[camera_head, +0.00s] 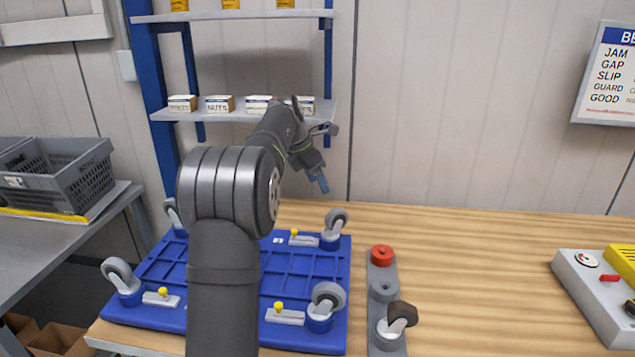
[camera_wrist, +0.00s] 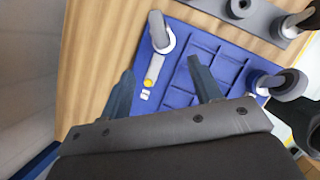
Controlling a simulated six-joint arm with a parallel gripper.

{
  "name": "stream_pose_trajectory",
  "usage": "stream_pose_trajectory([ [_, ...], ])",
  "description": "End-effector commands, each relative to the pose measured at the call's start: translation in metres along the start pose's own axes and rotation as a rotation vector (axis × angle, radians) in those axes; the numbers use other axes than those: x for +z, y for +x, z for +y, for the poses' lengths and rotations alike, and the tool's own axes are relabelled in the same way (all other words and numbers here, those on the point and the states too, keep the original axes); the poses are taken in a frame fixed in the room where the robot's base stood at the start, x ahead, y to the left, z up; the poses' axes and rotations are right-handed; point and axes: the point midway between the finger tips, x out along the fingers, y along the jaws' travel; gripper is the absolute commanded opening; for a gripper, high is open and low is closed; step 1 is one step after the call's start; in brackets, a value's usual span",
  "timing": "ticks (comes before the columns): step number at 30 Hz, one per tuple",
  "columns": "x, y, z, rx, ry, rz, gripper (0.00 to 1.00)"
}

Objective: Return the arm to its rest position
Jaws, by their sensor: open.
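My arm reaches up and away over the table in the head view. My gripper (camera_head: 320,183) is above the far right side of a blue panel (camera_head: 182,263), apart from it, with its fingers pointing down. In the wrist view my gripper (camera_wrist: 161,76) has its two fingers wide apart with nothing between them. The blue panel (camera_wrist: 187,52) lies below, with a caster and a yellow-knobbed latch near the fingers. The panel carries several grey-wheeled casters, one near each visible corner. My arm hides the middle of the panel in the head view.
A grey holder (camera_head: 384,268) with a red cap and a dark-wheeled caster stands right of the panel. A grey box (camera_head: 590,300) is at the far right; the table (camera_head: 480,270) between is clear. A shelf (camera_head: 235,113) with small boxes stands behind my arm. Grey bins (camera_head: 75,180) are left.

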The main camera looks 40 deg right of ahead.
Motion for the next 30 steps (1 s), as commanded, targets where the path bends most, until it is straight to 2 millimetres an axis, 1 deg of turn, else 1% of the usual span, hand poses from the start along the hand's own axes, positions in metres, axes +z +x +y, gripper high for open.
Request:
stream_pose_trajectory([
  [5,0.0,0.003,0.0,-0.001,0.0,0.0,0.58],
  [8,0.0,0.011,0.0,-0.001,0.0,0.001,0.58],
  [11,0.0,0.025,0.0,-0.002,0.0,0.001,0.58],
  [24,-0.001,0.113,-0.001,-0.004,-0.001,0.002,0.58],
  [30,0.0,0.149,-0.001,-0.002,0.0,0.002,0.58],
])
